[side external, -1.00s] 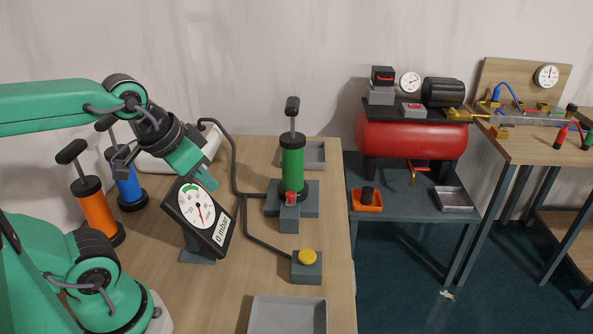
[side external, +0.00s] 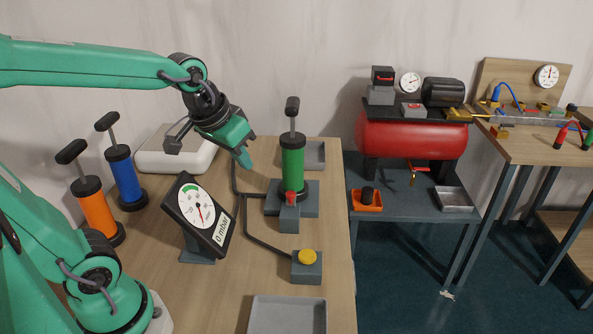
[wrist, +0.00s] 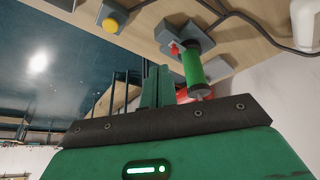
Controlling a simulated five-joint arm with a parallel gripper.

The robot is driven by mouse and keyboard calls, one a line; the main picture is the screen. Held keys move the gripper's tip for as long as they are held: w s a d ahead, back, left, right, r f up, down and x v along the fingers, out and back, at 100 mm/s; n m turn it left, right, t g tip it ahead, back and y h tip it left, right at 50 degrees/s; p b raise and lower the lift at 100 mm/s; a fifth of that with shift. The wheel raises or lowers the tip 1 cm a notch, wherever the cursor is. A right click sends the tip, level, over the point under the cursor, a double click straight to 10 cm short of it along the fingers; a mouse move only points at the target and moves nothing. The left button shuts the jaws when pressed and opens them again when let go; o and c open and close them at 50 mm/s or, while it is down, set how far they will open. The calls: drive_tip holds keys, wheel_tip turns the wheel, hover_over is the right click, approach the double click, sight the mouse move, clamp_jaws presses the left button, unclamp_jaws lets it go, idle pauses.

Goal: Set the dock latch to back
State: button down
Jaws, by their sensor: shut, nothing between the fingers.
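The dock is a grey block (side external: 311,206) on the table with a green hand pump (side external: 292,161) standing upright in it. A small red latch (side external: 291,197) sits at the front foot of the pump; its setting is hard to tell. My gripper (side external: 246,161) is shut and empty, in the air left of the pump and higher than the latch, apart from both. In the wrist view my shut fingers (wrist: 156,88) point toward the left of the pump (wrist: 194,70), and the red latch (wrist: 175,48) shows on the grey dock (wrist: 182,33).
A gauge (side external: 197,216) stands left of the dock. A yellow button (side external: 307,257) and an empty grey tray (side external: 289,315) are in front. Orange (side external: 97,212) and blue (side external: 124,176) pumps stand at left. A black hose (side external: 242,228) runs across the table.

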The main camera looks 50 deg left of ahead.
drive_tip(key=n+g, duration=0.1)
drive_tip(key=n, duration=0.1)
approach(294, 181)
drive_tip(key=s+d+r, duration=0.3)
drive_tip(key=d, duration=0.1)
drive_tip(key=shift+w+a+f, duration=0.15)
drive_tip(key=shift+w+f, duration=0.05)
drive_tip(key=shift+w, duration=0.2)
drive_tip(key=shift+a+x, duration=0.15)
drive_tip(key=shift+x, duration=1.5)
drive_tip(key=shift+a+x, duration=0.15)
drive_tip(key=shift+x, duration=1.5)
drive_tip(key=shift+a+x, duration=0.15)
drive_tip(key=shift+x, duration=1.5)
drive_tip(key=shift+s, duration=0.1)
drive_tip(key=shift+s+d, duration=1.3)
